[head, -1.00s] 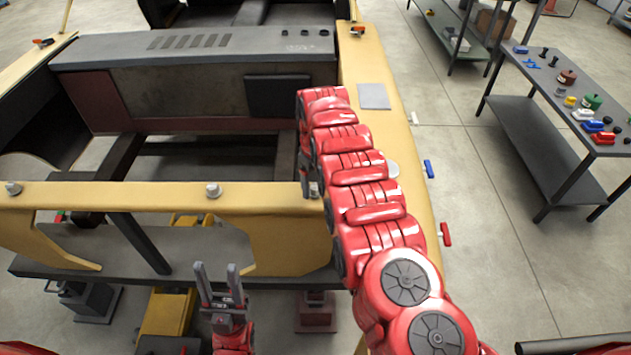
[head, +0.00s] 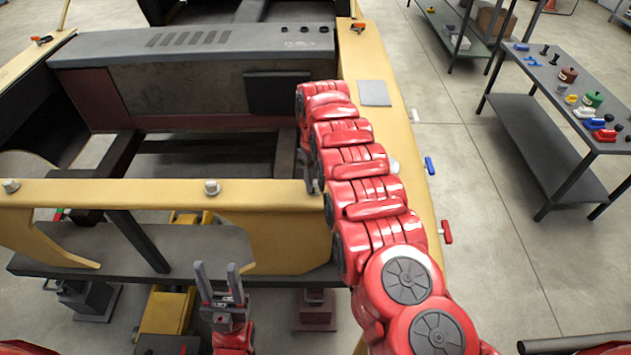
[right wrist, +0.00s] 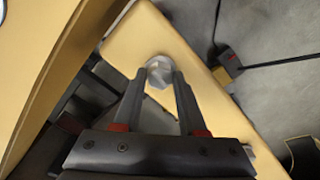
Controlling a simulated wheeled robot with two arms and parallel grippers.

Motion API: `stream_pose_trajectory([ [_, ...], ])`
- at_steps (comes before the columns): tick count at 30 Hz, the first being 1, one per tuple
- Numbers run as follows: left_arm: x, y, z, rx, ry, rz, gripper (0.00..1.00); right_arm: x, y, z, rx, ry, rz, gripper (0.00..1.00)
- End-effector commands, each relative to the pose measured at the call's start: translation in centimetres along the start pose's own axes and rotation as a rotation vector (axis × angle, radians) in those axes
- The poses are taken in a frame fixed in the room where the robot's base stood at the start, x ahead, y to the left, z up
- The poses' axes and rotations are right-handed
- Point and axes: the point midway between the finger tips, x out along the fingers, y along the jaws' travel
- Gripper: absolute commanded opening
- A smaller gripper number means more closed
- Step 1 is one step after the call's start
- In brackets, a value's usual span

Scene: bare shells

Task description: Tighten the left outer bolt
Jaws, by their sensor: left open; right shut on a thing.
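A yellow crossbeam (head: 110,192) runs across the frame in the head view. A grey bolt (head: 11,186) stands at its left end, and another bolt (head: 212,187) stands near its middle. My right gripper (head: 309,187) is at the beam's right end, partly hidden by my red arm. In the right wrist view its fingers (right wrist: 161,76) are shut on a grey bolt head (right wrist: 158,66) on a yellow surface. My left gripper (head: 218,268) is open and empty, fingers up, in front of the beam and apart from the bolts.
A yellow side rail (head: 386,130) runs along the right, with blue (head: 429,165) and red (head: 446,231) handles on it. A grey table (head: 565,85) with small items stands farther right. The floor between them is clear.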

Motion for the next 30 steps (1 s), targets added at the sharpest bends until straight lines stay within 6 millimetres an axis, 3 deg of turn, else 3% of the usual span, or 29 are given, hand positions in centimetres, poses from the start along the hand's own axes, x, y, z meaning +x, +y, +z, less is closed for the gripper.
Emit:
stream_pose_trajectory([
  [18, -7.6, 0.4, 1.3, 0.0, 0.0, 0.0, 0.5, 0.5, 0.2, -0.1, 0.534, 0.006, 0.002, 0.0],
  [30, -10.1, 0.5, 1.7, 0.0, 0.0, 0.0, 0.5, -0.1, 0.3, -0.2, 0.913, 0.012, 0.002, 0.0],
])
